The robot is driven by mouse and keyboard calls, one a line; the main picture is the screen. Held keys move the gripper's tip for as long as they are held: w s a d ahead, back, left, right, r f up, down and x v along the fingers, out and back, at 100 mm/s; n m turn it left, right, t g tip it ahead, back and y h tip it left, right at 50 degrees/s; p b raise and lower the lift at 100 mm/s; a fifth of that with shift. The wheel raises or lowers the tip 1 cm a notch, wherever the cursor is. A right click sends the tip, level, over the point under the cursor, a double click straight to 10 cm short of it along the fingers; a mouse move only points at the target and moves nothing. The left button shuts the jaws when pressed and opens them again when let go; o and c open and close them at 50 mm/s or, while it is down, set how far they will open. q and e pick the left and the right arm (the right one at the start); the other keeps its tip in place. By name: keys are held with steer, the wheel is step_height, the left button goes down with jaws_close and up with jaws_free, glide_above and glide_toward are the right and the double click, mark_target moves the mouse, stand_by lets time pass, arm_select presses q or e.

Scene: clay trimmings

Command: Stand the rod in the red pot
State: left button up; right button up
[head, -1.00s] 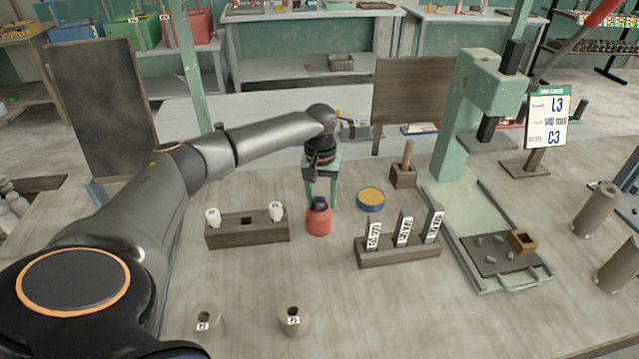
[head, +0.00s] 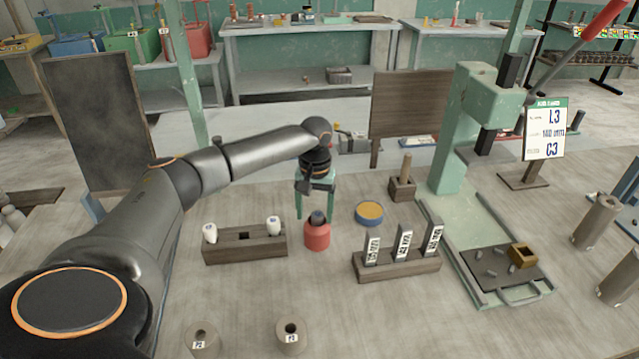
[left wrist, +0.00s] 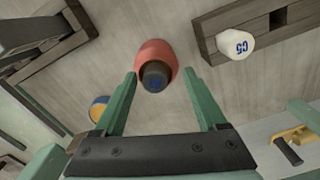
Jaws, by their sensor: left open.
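The red pot (head: 317,238) stands on the table near the middle of the head view; it also shows in the left wrist view (left wrist: 153,52). A dark rod (head: 317,217) sticks up out of its mouth and looks upright. In the left wrist view the rod's dark end (left wrist: 155,77) bears a blue mark. How deep it sits is hidden. My left gripper (head: 315,212) is open, its green fingers pointing down just behind and above the pot. In the left wrist view the rod's end lies between the fingers, with gaps at both sides. My right gripper is not in view.
A wooden block (head: 245,250) with two white pieces is left of the pot. A blue-rimmed yellow dish (head: 369,213) and a rack (head: 398,266) of labelled pieces stand right. A green press (head: 455,130) stands further right. Two clay cylinders (head: 203,338) (head: 290,337) are in front.

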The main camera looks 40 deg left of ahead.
arm_select(q)
step_height(320, 180, up, 12)
steer(key=shift+w+d+r, duration=0.2)
steer(key=shift+w+d, duration=0.05)
steer(key=shift+d, duration=0.2)
stand_by(0.4)
